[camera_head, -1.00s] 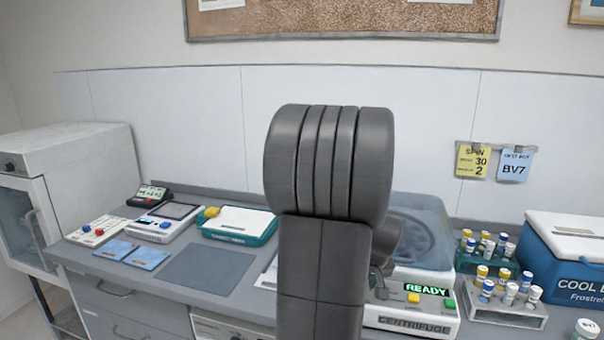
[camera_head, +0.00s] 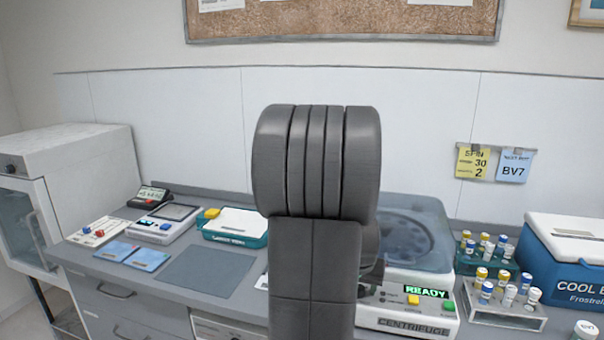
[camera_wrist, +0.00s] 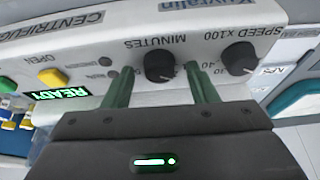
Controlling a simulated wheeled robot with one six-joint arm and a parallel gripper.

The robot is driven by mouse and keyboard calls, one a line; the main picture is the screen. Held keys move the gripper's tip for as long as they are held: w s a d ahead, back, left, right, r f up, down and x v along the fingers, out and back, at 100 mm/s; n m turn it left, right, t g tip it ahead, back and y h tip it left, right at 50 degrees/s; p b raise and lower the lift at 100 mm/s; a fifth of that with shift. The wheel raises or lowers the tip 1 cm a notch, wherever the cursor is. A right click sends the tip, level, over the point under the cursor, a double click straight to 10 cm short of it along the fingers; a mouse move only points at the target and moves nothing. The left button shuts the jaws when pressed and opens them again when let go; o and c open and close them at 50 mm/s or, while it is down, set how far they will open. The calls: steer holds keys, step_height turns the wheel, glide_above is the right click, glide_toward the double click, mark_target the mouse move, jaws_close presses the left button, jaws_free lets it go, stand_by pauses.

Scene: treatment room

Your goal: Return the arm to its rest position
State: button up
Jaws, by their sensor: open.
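My arm (camera_head: 316,190) stands upright in the middle of the head view and hides my gripper there. Beyond the fingers is the front panel of the centrifuge (camera_wrist: 130,45), seen upside down, with two black knobs marked MINUTES and SPEED x100. I cannot tell whether the fingertips touch the panel. In the head view the centrifuge (camera_head: 388,318) is partly hidden behind my arm, and its display reads READY.
On the right are a tube rack (camera_head: 508,315), a second rack behind it and a blue cool box (camera_head: 560,262). On the left are a scale (camera_head: 160,228), a teal-edged tray (camera_head: 235,238) and a grey mat (camera_head: 205,270). A white cabinet (camera_head: 70,165) stands far left.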

steer(key=shift+m+h+b, duration=0.6)
steer(key=shift+m+b, duration=0.05)
steer(key=shift+m, duration=1.05)
steer(key=shift+a+g, duration=0.1)
steer(key=shift+g, duration=0.2)
